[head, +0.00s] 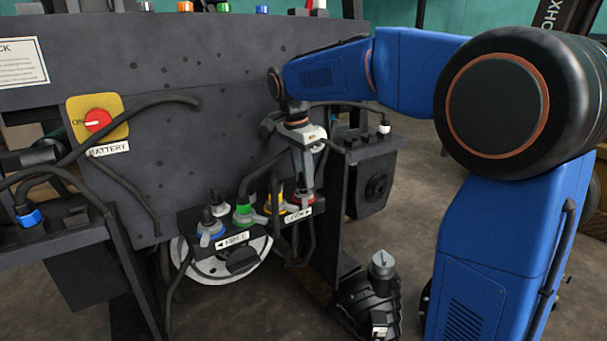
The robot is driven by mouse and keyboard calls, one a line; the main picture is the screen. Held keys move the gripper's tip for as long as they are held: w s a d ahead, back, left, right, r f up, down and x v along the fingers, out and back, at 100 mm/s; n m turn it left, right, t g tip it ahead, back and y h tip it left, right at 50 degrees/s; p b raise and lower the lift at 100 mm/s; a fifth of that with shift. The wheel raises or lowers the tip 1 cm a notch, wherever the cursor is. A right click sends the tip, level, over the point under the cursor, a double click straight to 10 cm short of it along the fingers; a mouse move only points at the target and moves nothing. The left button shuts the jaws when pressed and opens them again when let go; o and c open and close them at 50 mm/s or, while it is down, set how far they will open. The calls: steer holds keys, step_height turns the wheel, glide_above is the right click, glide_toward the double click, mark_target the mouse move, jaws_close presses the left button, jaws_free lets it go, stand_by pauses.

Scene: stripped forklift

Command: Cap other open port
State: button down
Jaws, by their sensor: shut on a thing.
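A dark port block (262,227) sits low on the forklift's panel. Its ports have coloured rings: a blue-ringed port (210,230) with grey fittings standing at it, a green port (243,213) with a thick black cable, a yellow-ringed port (273,208) with a cable, and a red-ringed port (302,199) at the right. My gripper (303,185) points down over the red-ringed port, shut on a small greyish piece that looks like a cap. The fingers mostly hide it. I cannot tell whether it is seated on the port.
Black cables arch close around the block. A red battery switch (98,121) on a yellow plate is at the left, near a blue-ringed connector (30,218). Coloured fittings (222,7) line the panel's top. A black ribbed part with a grey top (382,266) stands at the lower right.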

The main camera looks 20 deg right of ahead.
steer(key=shift+f, duration=0.65)
stand_by(0.5)
steer(key=c, duration=1.3)
jaws_free()
step_height(320, 180, up, 16)
steer(key=a+r, duration=0.1)
steer(key=a, duration=0.1)
steer(key=s+d+f+n+t+y, duration=0.1)
steer(key=s+d+f+n, duration=0.25)
steer(key=s, duration=0.45)
steer(key=s+d+f+n+t, duration=0.1)
steer(key=s+d+f+n, duration=0.3)
steer(key=s, duration=0.5)
steer(key=s+f+n, duration=0.2)
steer(key=s+f, duration=0.3)
steer(key=f, duration=0.1)
steer(key=s+d+f+n+t, duration=0.1)
steer(key=s+f+n, duration=0.1)
steer(key=s+f, duration=0.4)
steer(key=s+f+n+t, duration=0.1)
steer(key=s+f+n, duration=0.2)
steer(key=s+f, duration=0.2)
steer(key=shift+s+d+f+y, duration=0.1)
steer(key=shift+d+f+y, duration=0.1)
steer(key=shift+f, duration=0.5)
steer(key=shift+s+d+f+y, duration=0.1)
steer(key=shift+f+y, duration=0.1)
steer(key=shift+f, duration=0.5)
